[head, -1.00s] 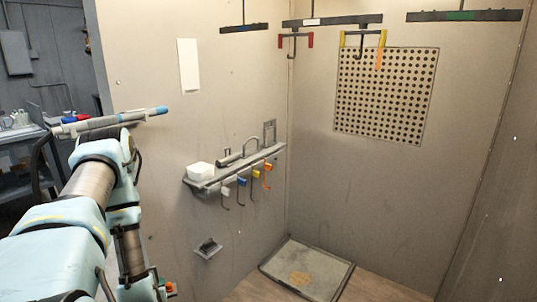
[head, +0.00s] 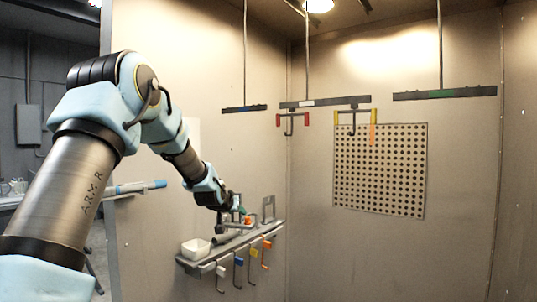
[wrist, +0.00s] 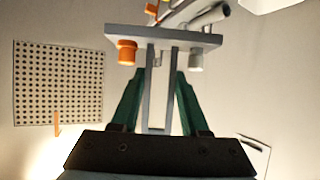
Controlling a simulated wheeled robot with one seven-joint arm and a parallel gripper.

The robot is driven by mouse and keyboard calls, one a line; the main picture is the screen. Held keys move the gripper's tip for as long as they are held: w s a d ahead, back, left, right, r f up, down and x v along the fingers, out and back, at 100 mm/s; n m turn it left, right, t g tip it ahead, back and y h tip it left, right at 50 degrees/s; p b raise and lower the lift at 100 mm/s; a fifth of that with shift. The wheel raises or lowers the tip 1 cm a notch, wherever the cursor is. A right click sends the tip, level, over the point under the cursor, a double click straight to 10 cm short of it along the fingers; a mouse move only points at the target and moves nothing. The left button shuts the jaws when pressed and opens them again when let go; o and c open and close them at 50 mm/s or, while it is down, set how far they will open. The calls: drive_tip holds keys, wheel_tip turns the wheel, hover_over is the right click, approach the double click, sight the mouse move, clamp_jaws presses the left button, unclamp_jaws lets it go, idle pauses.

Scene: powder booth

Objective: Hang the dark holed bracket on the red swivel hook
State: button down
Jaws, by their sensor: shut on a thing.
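My gripper (head: 238,207) is above the wall shelf; in the wrist view its green fingers (wrist: 158,95) are shut on the holed bracket (wrist: 165,38). The bracket looks grey in this light, with two parallel bars and a cross plate carrying an orange plug and a pale plug. In the head view, the bracket is mostly hidden; an orange spot beside my gripper seems to be its plug. The red swivel hook (head: 292,121) hangs empty under the middle overhead bar, up and right of my gripper. Its red ends flank a dark hook.
A yellow-ended hook (head: 352,118) hangs beside the red one. The shelf (head: 195,267) holds a white bowl (head: 196,249), a grey cylinder and an upright grey frame (head: 268,207); coloured hooks hang below. A perforated panel (head: 380,170) is on the back wall. Space before the red hook looks clear.

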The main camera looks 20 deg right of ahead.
drive_tip(key=s+d+r+m+g+h, duration=0.1)
drive_tip(key=s+d+r, duration=0.2)
drive_tip(key=r, duration=0.5)
drive_tip(key=s+d+r+m, duration=0.1)
drive_tip(key=s+d+r, duration=0.1)
drive_tip(key=s+r, duration=0.35)
drive_tip(key=s+d+r+g+h, duration=0.1)
drive_tip(key=s+d+r, duration=0.15)
drive_tip(key=r, duration=0.65)
drive_tip(key=w+d+p, duration=0.1)
drive_tip(key=w+d, duration=0.3)
drive_tip(key=d, duration=0.2)
drive_tip(key=shift+w+f, duration=0.1)
drive_tip(key=shift+d, duration=0.1)
drive_tip(key=d+p, duration=0.1)
drive_tip(key=w+d+p, duration=0.2)
drive_tip(key=d, duration=0.1)
drive_tip(key=shift+p, duration=0.35)
idle(0.5)
